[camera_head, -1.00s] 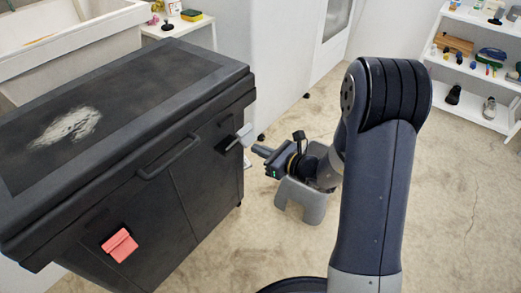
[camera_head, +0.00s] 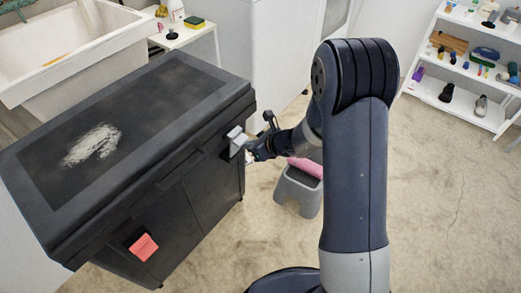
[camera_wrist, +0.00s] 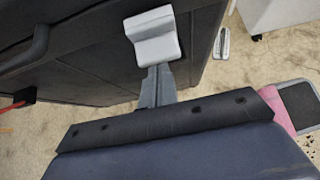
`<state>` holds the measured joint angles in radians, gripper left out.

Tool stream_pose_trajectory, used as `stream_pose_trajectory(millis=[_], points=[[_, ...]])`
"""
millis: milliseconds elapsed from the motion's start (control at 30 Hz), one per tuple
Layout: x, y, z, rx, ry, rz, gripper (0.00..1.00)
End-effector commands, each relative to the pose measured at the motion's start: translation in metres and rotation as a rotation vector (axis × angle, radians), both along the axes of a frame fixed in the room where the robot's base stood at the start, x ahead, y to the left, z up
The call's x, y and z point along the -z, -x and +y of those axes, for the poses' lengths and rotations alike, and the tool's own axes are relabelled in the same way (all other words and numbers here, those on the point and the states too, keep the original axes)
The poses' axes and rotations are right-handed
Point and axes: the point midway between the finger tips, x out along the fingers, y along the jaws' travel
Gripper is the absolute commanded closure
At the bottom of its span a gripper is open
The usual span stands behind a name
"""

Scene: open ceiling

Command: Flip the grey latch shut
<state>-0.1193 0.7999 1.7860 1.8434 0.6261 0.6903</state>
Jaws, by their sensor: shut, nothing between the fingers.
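The grey latch (camera_head: 236,140) is on the front of the dark chest (camera_head: 205,175), near its right end, just below the lid edge. In the wrist view the latch (camera_wrist: 153,38) is a pale grey block close ahead. My gripper (camera_head: 252,152) is beside the latch. The shut, empty fingers (camera_wrist: 158,78) reach to the latch's lower edge in the wrist view. They look to be touching it or very near; I cannot tell which. The gripper body hides what lies below.
A red-pink latch (camera_head: 143,246) is at the chest's other end, with a dark handle (camera_head: 180,166) between. A grey stool (camera_head: 298,193) with a pink item (camera_head: 306,168) stands behind my wrist. A white shelf (camera_head: 465,85) is at the back right. Floor on the right is clear.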

Motion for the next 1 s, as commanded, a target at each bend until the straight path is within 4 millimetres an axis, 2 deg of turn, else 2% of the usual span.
stream_pose_trajectory(millis=[33, 500, 1000], points=[[-0.008, -0.002, 0.003, -0.003, 0.019, 0.013, 1.0], [-0.012, -0.011, 0.015, 0.0, 0.041, 0.034, 1.0], [-0.015, -0.014, 0.018, -0.003, 0.035, 0.027, 1.0]])
